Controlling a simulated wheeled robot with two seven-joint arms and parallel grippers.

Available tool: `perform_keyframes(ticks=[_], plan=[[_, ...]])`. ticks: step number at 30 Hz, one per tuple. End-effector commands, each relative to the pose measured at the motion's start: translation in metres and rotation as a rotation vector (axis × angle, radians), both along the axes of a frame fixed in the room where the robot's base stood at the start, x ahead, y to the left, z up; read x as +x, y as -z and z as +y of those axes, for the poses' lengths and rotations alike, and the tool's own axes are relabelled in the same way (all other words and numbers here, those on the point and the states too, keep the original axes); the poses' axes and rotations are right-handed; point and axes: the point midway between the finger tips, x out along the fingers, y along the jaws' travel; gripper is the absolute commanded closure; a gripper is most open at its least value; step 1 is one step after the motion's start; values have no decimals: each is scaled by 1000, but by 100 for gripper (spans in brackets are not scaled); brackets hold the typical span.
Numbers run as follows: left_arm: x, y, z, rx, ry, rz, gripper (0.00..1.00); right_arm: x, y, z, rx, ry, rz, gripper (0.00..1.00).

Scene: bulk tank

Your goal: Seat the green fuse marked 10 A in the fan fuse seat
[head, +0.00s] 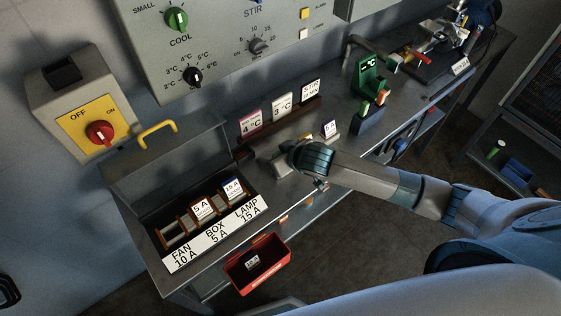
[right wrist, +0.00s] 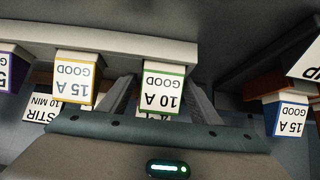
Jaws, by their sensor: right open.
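The green fuse (right wrist: 163,88), marked 10 A GOOD, stands in a pale rack (right wrist: 120,42) in the right wrist view. My right gripper (head: 292,158) is at this rack on the bench, open, with one finger on each side of the green fuse; a gap shows on both sides. In the head view the hand hides this fuse. The fan fuse seat (head: 174,233), at the left end of the open fuse box above the label FAN 10 A, looks empty. My left gripper is not in view.
A yellow 15 A fuse (right wrist: 77,78) and a purple fuse (right wrist: 8,70) stand beside the green one. In the fuse box are a red 5 A fuse (head: 203,207) and a blue 15 A fuse (head: 233,189). A red bin (head: 270,276) hangs at the bench front.

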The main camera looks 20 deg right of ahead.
Motion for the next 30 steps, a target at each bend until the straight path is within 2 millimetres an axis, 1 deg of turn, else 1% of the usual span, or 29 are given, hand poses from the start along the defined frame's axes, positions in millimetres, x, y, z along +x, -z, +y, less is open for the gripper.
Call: perform_keyframes(ticks=[1,2,3,5,6,7,16,20,23,25,29,30], plan=[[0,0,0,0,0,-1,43,0,0,0,0,0,0,42],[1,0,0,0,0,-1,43,0,0,0,0,0,0,47],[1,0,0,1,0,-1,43,0,0,0,0,0,0,57],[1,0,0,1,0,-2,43,0,0,0,0,0,0,71],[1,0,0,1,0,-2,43,0,0,0,0,0,0,80],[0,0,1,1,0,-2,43,0,0,0,0,0,0,87],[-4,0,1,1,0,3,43,0,-1,0,0,0,0,87],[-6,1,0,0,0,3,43,1,-5,0,1,1,-2,87],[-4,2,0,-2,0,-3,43,1,-13,0,1,1,-2,87],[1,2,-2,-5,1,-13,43,1,-21,0,0,-1,-3,87],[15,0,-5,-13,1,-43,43,1,-43,0,2,-1,-4,87],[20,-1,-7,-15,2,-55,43,-6,-45,-6,-1,0,0,87]])
